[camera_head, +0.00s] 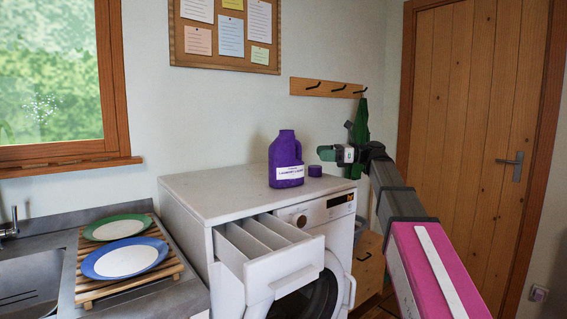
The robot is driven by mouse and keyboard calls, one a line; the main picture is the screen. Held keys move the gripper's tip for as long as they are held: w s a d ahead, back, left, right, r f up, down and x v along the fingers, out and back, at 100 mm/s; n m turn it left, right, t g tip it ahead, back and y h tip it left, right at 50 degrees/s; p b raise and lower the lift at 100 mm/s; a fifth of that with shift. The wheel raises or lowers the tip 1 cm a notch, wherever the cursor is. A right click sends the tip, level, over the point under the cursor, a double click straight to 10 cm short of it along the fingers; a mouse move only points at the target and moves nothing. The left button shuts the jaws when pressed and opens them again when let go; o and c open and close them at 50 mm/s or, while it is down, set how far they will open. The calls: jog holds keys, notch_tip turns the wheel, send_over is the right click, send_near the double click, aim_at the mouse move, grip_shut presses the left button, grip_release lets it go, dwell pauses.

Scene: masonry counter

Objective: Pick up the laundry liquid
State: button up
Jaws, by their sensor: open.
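The laundry liquid (286,160) is a purple jug with a handle and a white label. It stands upright on top of the white washing machine (205,192), near its right side. Its purple cap (315,171) sits apart on the machine top, just right of the jug. My gripper (322,153) is to the right of the jug, at about the height of its upper half and apart from it. It is open and empty. The fingers are small in this view.
The washing machine's detergent drawer (262,247) is pulled out at the front. To the left, a green plate (118,227) and a blue plate (125,258) lie on a wooden rack beside a sink (30,282). A hook rail (327,88) hangs on the wall behind. The machine top left of the jug is clear.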

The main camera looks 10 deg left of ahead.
aim_at(293, 153)
jog(key=shift+s+a+f, duration=0.1)
jog(key=shift+s+a, duration=0.1)
jog(key=shift+a, duration=1.6)
jog(key=shift+s+a+f, duration=0.1)
jog(key=shift+s+a, duration=0.05)
jog(key=shift+a, duration=1.65)
jog(key=shift+s+a+f, duration=0.1)
jog(key=shift+s+a, duration=0.1)
jog(key=shift+a, duration=1.6)
jog(key=c, duration=1.7)
jog(key=shift+c, duration=0.7)
jog(key=shift+r, duration=0.2)
